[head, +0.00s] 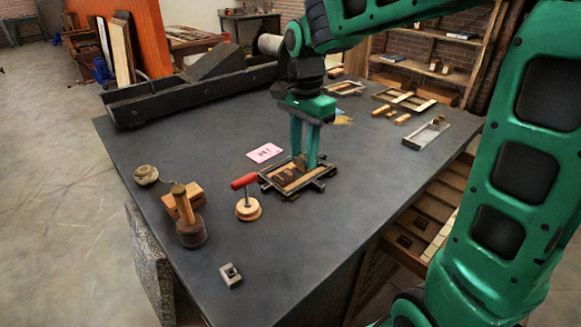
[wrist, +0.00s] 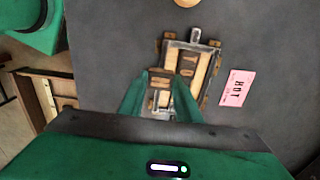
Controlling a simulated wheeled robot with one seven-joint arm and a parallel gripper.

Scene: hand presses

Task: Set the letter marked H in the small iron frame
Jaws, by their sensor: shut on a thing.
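The small iron frame (head: 266,184) lies flat on the dark table, with pale wooden strips and darker wooden blocks inside. It also shows in the wrist view (wrist: 190,46), where two letter blocks (wrist: 187,66) sit in its middle column. My gripper (head: 304,161) points down over the frame's far side. In the wrist view my gripper (wrist: 159,82) is shut on a small wooden letter block (wrist: 159,77) at the frame's edge. The held block's mark cannot be read, and the fingers hide part of it. I cannot tell whether it touches the frame.
A pink card (head: 265,152) reading HOT lies beside the frame. A red-handled tool (head: 247,208), a wooden mallet (head: 190,229) and a small metal block (head: 230,274) stand nearer. A larger frame (head: 405,100) and a tray (head: 427,134) lie right. The table's front middle is clear.

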